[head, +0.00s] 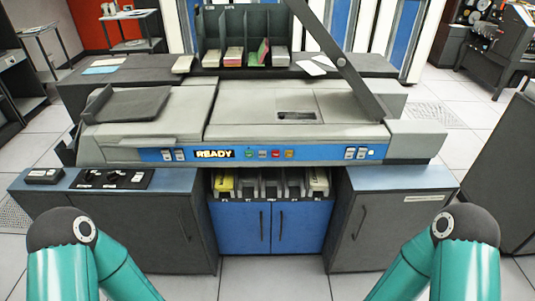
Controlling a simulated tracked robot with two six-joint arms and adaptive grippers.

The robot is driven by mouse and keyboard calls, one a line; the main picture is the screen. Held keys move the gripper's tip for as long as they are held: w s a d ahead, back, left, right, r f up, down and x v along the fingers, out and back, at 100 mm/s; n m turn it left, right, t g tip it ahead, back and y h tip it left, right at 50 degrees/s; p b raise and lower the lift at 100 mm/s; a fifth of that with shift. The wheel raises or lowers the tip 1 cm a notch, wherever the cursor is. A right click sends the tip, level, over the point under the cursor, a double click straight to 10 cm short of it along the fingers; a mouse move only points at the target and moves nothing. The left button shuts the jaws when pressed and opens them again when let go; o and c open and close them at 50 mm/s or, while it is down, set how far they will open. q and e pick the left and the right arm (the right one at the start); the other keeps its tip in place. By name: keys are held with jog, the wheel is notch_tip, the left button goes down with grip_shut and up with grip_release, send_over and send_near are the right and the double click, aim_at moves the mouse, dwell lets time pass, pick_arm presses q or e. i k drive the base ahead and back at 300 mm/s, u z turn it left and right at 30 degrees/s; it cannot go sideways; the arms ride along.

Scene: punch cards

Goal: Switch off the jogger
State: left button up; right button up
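I cannot tell for sure which thing is the jogger. A small dark box (44,175) sits at the left end of the blue counter top, with light marks on its top. Beside it is a black control plate (112,179) with several knobs or switches; their positions are too small to read. Behind stands a large grey card machine (265,110) with a blue front strip, a lit "READY" sign (214,154), coloured buttons (262,154) and white switches at both ends. My two teal arms show at the bottom left and right; neither gripper is in view.
Under the machine are a blue two-door cabinet (270,227), grey cabinets (394,228) on both sides and a row of card pockets (270,184). A card rack (245,45) stands behind. A dark slanted bar (335,55) rises over the machine's right part. The floor in front is clear.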

aim_at(179, 154)
jog(key=k, duration=0.65)
jog(key=u, duration=0.25)
jog(key=i, duration=0.5)
jog(key=u, duration=0.45)
jog(key=i, duration=0.9)
jog(key=z, duration=0.65)
